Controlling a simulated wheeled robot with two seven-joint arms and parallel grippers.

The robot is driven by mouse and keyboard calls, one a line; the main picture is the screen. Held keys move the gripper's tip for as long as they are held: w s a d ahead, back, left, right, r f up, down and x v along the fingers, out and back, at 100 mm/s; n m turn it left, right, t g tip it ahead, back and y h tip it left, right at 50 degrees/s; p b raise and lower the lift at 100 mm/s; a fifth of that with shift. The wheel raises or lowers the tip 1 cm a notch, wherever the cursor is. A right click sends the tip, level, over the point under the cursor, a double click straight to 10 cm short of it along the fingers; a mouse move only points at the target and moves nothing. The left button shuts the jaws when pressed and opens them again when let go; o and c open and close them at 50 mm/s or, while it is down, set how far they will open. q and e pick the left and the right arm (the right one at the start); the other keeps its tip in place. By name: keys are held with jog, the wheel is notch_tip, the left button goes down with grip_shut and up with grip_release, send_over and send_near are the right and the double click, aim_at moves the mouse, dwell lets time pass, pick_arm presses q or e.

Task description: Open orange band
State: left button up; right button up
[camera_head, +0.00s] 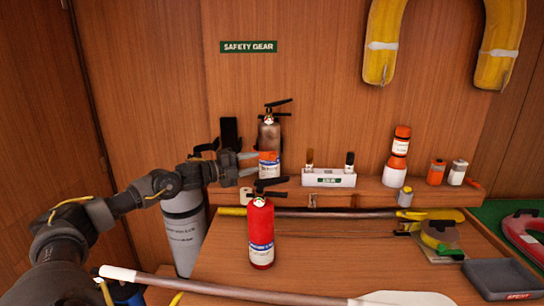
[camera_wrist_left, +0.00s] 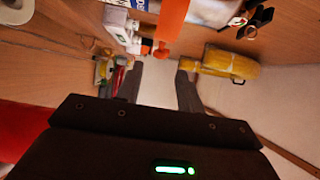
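An orange band (camera_head: 268,157) is around the dark, worn-looking extinguisher (camera_head: 269,136) standing on the wooden shelf. In the left wrist view an orange strip (camera_wrist_left: 174,22) lies ahead of the fingers, with a small orange piece at its end. I cannot tell whether the band is fastened. My left gripper (camera_head: 252,163) reaches in from the left beside the band, fingers pointing at it. In the left wrist view the left gripper (camera_wrist_left: 160,70) is open, with a gap between its fingers and nothing held. Contact with the band cannot be told. My right gripper is not in view.
A red extinguisher (camera_head: 261,232) stands in front, below the gripper. A white box (camera_head: 329,177) with two dark-topped items sits right of the band on the shelf (camera_head: 370,190). A grey cylinder (camera_head: 183,233) stands under my left arm. Poles lie across the table.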

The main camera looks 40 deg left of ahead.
aim_at(270, 159)
pick_arm(q)
jog(key=p+x, duration=0.3)
jog(key=x, duration=0.4)
jog(key=shift+w+r, duration=0.15)
jog(key=shift+w+d, duration=0.15)
jog(key=shift+w, duration=0.25)
grip_shut()
